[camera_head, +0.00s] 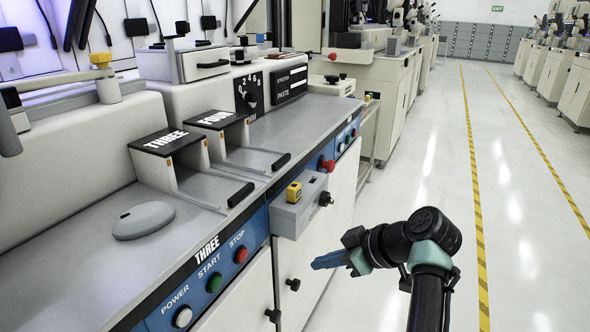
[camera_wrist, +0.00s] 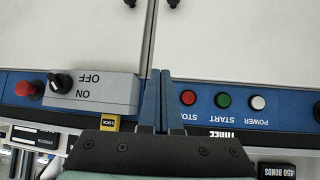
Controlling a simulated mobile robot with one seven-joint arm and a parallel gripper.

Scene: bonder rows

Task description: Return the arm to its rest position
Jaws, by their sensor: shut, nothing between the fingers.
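My gripper (camera_head: 330,260) is at the end of my arm, in front of the bonder cabinets and over the aisle side. Its blue fingers point left toward the cabinet front. In the wrist view my gripper (camera_wrist: 158,75) shows its two fingers side by side and closed, with nothing between them. The fingers appear apart from the cabinet in the head view. My arm is bent, with the wrist at the lower middle of the head view.
A grey switch box (camera_head: 299,206) with a yellow lock piece (camera_head: 294,192) and black knob juts from the front near my gripper. A blue panel with POWER, START and STOP buttons (camera_head: 241,254) is beside it. The aisle floor (camera_head: 430,190) to the right is clear.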

